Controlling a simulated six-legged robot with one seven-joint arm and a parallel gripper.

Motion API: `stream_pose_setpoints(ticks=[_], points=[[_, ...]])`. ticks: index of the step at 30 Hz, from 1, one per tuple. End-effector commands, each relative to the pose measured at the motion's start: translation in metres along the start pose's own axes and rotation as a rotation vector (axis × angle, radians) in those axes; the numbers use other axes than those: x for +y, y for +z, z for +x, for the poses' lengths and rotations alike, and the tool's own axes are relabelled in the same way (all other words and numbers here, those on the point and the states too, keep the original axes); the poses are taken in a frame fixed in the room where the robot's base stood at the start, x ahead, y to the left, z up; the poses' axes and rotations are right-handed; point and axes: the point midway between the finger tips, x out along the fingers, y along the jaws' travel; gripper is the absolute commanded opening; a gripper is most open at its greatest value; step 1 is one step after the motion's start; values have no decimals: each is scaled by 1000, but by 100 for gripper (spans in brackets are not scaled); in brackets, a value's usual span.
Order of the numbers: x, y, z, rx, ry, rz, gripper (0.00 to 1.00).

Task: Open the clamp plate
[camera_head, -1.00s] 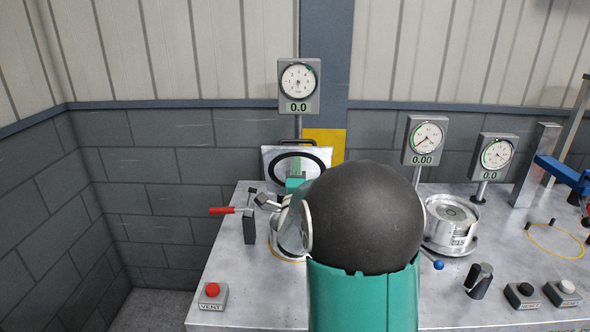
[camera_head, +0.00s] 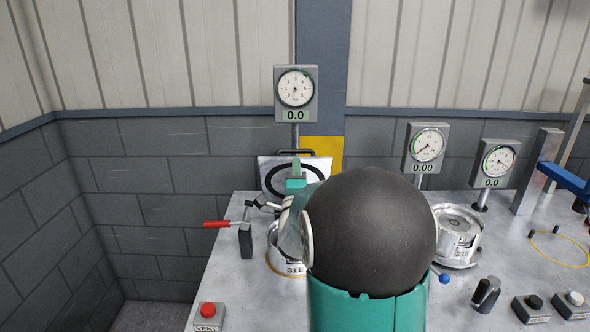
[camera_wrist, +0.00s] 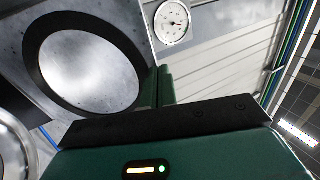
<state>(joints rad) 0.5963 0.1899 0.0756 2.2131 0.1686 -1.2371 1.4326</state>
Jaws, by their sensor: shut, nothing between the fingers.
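The clamp plate (camera_head: 266,181) is a silver square plate with a black ring on its face and a dark handle on its top edge. It stands raised and tilted behind a round metal pot (camera_head: 284,265). In the wrist view, the plate (camera_wrist: 22,20) and its ring fill the upper left. My gripper (camera_head: 296,174) is green, shut and empty, in front of the plate's face in the head view. Its green finger part (camera_wrist: 166,85) lies beside the plate's edge in the wrist view. I cannot tell whether they touch. My arm hides part of the pot.
A red-handled lever (camera_head: 217,224) on a dark block stands left of the pot. A gauge (camera_head: 295,90) reading 0.0 rises behind the plate. A red vent button (camera_head: 207,310) sits at the front left. Another metal pot (camera_head: 458,225) and two gauges stand at right.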

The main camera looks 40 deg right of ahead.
Motion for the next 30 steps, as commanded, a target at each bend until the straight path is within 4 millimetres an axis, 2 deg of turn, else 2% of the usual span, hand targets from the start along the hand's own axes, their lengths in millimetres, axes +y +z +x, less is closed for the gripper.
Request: stream_pose_setpoints(ticks=[9,14,30], points=[[0,0,-1,0,1,0,0],[-2,0,7,0,27,0,0],[0,1,76,0,314,1,0]])
